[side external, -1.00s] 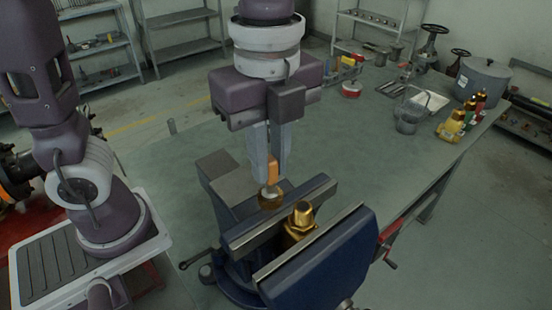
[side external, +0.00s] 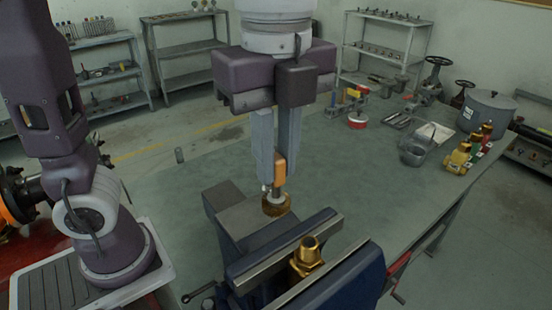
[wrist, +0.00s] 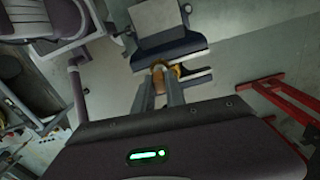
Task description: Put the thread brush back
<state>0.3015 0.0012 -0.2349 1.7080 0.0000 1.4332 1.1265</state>
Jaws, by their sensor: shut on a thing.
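The thread brush (side external: 278,186) has an orange handle and a round, brown bristle head at its lower end. In the wrist view the brush (wrist: 160,82) shows between the fingers of my gripper (wrist: 160,98). A brass fitting (side external: 307,257) stands clamped between the jaws of the blue vise (side external: 285,250). I cannot tell from these views whether the bristle head touches the vise.
A wire basket (side external: 416,150), brass valves (side external: 462,158), a grey pot (side external: 487,110) and a red-rimmed tape roll (side external: 357,120) stand toward the far right. A vise handle (side external: 200,293) sticks out at left.

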